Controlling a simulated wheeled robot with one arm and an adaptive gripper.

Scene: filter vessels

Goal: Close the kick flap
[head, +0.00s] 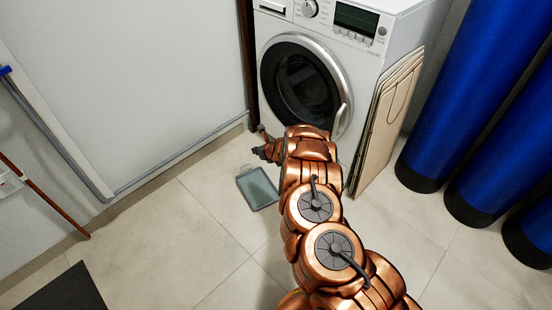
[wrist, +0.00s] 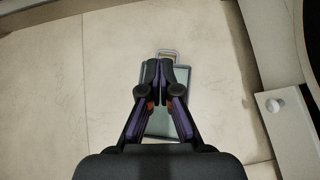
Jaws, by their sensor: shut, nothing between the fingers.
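A white washing machine (head: 325,80) with a dark round door stands against the back wall. My arm hides the lower front of the machine in the head view, so I cannot make out the kick flap there. In the wrist view, the right edge shows part of the machine's pale lower front (wrist: 292,140) with a round white knob (wrist: 272,105). I cannot tell whether the flap is part of this. My gripper (head: 262,152) is low in front of the machine's left side. In the wrist view, the fingers (wrist: 160,66) are together and empty, pointing over the floor.
A shallow grey tray (head: 257,187) with a handle (wrist: 168,53) lies on the tiled floor below my gripper. Pale boards (head: 388,120) lean on the machine's right side. Blue cylinders (head: 470,75) stand farther right. A dark mat (head: 62,290) lies front left.

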